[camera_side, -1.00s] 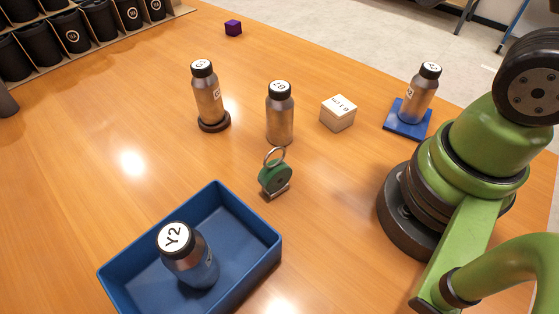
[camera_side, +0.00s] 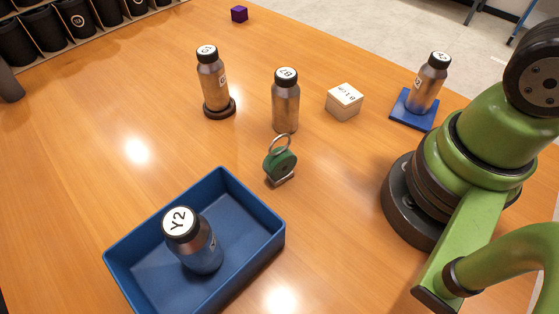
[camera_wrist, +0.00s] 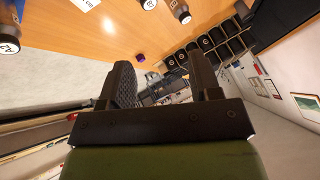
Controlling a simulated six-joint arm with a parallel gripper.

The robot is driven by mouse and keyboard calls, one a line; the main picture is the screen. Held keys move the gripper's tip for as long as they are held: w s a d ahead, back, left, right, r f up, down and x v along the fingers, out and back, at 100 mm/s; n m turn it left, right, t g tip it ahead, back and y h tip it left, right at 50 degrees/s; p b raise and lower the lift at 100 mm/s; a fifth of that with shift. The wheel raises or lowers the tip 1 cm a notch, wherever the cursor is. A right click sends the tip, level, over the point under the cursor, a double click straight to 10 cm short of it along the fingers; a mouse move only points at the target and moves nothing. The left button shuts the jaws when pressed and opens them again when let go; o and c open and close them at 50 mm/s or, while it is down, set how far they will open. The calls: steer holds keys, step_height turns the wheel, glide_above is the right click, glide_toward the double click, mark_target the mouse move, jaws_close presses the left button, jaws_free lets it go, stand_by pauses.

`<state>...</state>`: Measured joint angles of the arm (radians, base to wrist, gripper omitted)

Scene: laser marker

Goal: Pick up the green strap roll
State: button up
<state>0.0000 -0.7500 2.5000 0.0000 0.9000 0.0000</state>
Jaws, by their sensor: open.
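The green strap roll (camera_side: 280,165) stands on the wooden table in the side view. It is a round green body with a metal ring on top and a metal piece at its foot. It is just behind the blue tray and in front of a bottle marked B7. I cannot make it out in the wrist view. My gripper (camera_wrist: 160,62) shows in the wrist view with its two dark fingers apart and nothing between them. It is outside the side view, well away from the roll.
The blue tray (camera_side: 266,245) holds a bottle marked Y2 (camera_side: 200,248). Bottle B7 (camera_side: 285,105), a bottle on a dark round base (camera_side: 219,110), a pale box (camera_side: 344,102) and a bottle on a blue pad (camera_side: 400,117) stand behind. A purple cube (camera_side: 239,14) is farther back.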

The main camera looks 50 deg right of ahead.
steer(key=n+g+h, duration=0.2)
steer(key=n+g, duration=0.5)
steer(key=n, duration=1.3)
glide_above(280, 153)
steer(key=f, duration=2)
steer(key=shift+w+d+f, duration=0.15)
steer(key=shift+w+f, duration=0.05)
steer(key=shift+w, duration=0.15)
steer(key=f, duration=0.5)
steer(key=shift+s+f, duration=0.35)
steer(key=shift+f, duration=0.05)
steer(key=c, duration=1)
steer(key=shift+c, duration=0.2)
steer(key=shift+r, duration=0.15)
